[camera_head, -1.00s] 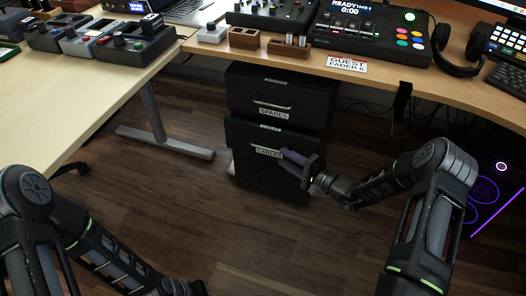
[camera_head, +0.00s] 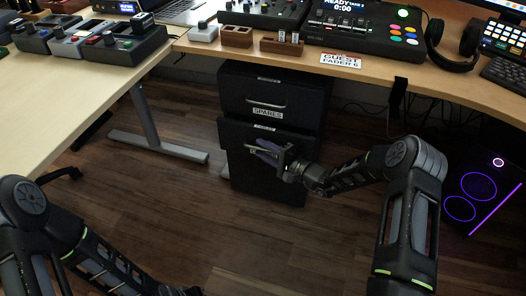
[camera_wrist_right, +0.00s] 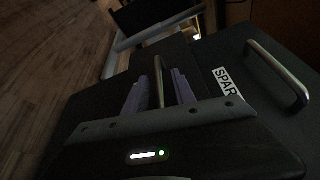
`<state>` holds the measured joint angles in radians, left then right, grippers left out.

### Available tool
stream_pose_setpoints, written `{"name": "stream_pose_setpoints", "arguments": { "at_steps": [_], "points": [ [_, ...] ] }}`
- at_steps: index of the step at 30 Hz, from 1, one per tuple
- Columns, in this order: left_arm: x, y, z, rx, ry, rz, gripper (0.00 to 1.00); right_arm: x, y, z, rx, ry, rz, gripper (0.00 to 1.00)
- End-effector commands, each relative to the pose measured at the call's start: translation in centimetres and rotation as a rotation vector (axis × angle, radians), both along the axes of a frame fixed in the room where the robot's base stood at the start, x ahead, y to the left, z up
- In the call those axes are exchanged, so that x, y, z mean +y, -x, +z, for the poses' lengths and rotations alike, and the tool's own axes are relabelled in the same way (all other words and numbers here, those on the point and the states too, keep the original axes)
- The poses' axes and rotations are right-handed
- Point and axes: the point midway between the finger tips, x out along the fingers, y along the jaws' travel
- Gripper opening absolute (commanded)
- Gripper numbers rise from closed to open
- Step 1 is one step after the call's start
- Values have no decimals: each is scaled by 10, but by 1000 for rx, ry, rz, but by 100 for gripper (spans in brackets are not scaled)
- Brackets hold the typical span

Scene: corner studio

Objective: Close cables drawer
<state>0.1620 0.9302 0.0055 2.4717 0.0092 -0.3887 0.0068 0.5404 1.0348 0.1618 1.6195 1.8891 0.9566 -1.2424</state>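The dark cabinet under the desk has an upper SPARES drawer (camera_head: 240,95) and, below it, the cables drawer (camera_head: 234,134), which stands slightly out past the front above.
The wooden desk (camera_head: 440,82) overhangs the cabinet, with a cable hanging at its edge. A pale table (camera_head: 70,95) is at left, its metal leg (camera_head: 150,120) beside the cabinet. A computer with purple lights (camera_head: 480,185) is at right. The floor before the cabinet is clear.

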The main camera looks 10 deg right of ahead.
Motion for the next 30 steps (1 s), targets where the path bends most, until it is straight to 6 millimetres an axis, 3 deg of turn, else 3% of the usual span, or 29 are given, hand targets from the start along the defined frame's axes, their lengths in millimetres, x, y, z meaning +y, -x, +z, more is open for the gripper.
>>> {"name": "stream_pose_setpoints", "arguments": {
  "at_steps": [8, 20, 30],
  "points": [
    [0, 0, 0, -1, 0, 0, 0, 1, -2, 0, 0, 0, -1, 32],
    [0, 0, 0, -1, 0, 0, 0, 1, -2, 0, 0, 0, -1, 0],
    [0, 0, 0, -1, 0, 0, 0, 1, -2, 0, 0, 0, -1, 0]
  ]
}}
